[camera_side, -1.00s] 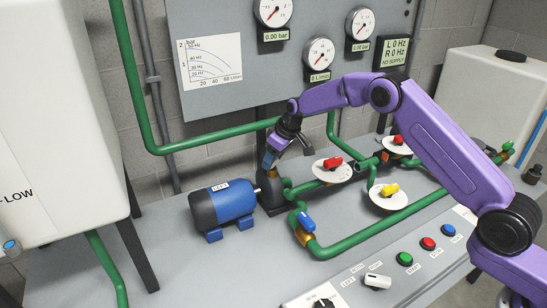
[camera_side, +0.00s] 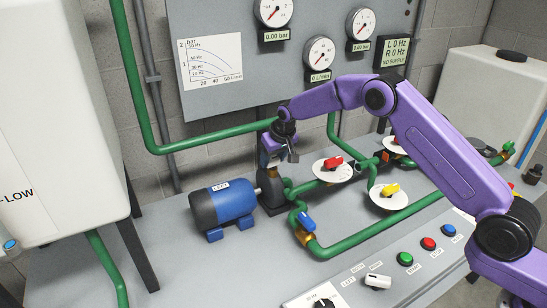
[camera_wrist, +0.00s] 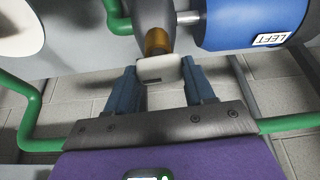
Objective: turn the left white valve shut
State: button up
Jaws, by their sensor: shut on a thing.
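The left white valve has a white handle (camera_wrist: 160,72) on a brass-coloured stem (camera_wrist: 157,42), seen in the wrist view near the grey pump body and the blue motor marked LEFT. My gripper (camera_wrist: 160,84) has its two blue-grey fingers on either side of the white handle and is shut on it. In the side view my gripper (camera_side: 272,157) points down above the pump, behind the blue motor (camera_side: 223,207). There the white handle is hidden by the fingers, so its angle cannot be told.
Red-handled (camera_side: 333,162) and yellow-handled (camera_side: 390,189) valves on white discs stand to the right. A blue-handled valve (camera_side: 306,222) is in front. Green pipes (camera_side: 360,238) run around the bench. A panel with gauges (camera_side: 320,53) stands behind.

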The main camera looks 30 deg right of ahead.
jog(key=shift+m, duration=0.5)
jog(key=o, duration=1)
jog(key=shift+o, duration=0.2)
jog(key=v, duration=1.7)
jog(key=shift+a+r, duration=0.25)
jog(key=shift+a, duration=0.1)
jog(key=shift+s+a, duration=0.1)
jog(key=shift+s, duration=0.05)
